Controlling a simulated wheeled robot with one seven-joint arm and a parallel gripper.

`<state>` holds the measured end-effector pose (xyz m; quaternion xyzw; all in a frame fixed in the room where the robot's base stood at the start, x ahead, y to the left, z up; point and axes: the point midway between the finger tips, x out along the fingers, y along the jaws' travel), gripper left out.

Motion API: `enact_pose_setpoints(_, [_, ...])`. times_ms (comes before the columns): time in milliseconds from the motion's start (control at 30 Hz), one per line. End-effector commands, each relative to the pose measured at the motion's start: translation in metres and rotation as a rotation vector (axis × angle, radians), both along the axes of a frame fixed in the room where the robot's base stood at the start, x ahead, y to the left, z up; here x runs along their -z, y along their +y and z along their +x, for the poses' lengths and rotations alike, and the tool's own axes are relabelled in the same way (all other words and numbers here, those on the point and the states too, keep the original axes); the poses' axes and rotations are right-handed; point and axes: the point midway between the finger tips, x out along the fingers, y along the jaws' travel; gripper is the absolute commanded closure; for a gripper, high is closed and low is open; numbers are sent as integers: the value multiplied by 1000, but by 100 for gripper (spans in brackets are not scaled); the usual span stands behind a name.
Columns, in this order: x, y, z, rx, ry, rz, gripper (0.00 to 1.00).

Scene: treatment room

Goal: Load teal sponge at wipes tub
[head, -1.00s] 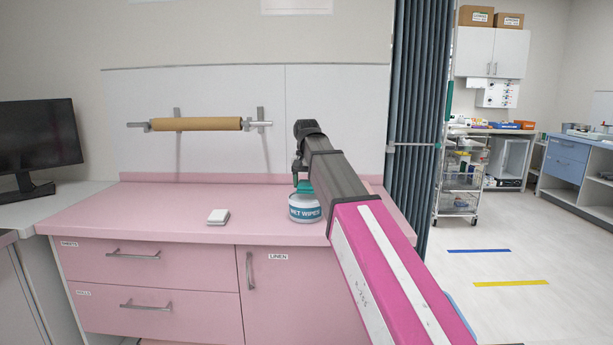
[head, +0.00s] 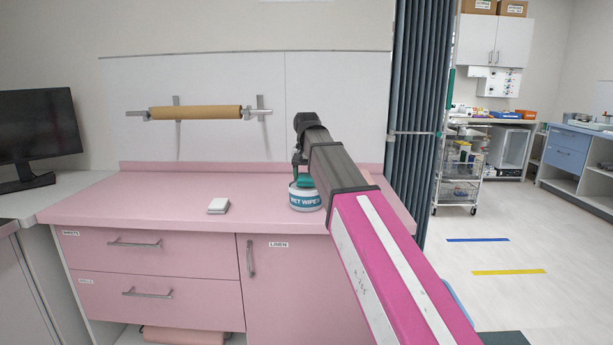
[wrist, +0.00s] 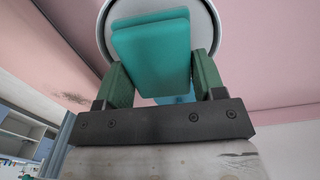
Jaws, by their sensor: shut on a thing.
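My gripper (wrist: 160,85) is shut on a teal sponge (wrist: 150,55), with one green finger on each side of it in the wrist view. In the head view the teal sponge (head: 304,182) shows just above the wipes tub (head: 306,198), a round white tub with a blue-green "WET WIPES" label. The tub's round rim (wrist: 104,20) shows behind the sponge in the wrist view. I cannot tell whether the sponge touches the tub. In the head view my arm hides part of the gripper and the area right of the tub.
The tub stands on a pink counter (head: 150,205). A paper roll (head: 195,112) hangs on the wall behind. A monitor (head: 38,125) stands at far left, and a dark curtain (head: 408,110) hangs at right.

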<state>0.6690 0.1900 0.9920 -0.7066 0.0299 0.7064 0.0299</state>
Motion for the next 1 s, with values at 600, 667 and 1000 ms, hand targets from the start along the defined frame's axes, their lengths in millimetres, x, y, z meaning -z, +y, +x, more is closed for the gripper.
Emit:
enact_pose_setpoints(600, [6, 0, 0, 0, 0, 0, 56])
enact_pose_setpoints(667, [7, 0, 0, 0, 0, 0, 56])
enact_pose_setpoints(1000, [9, 0, 0, 0, 0, 0, 56])
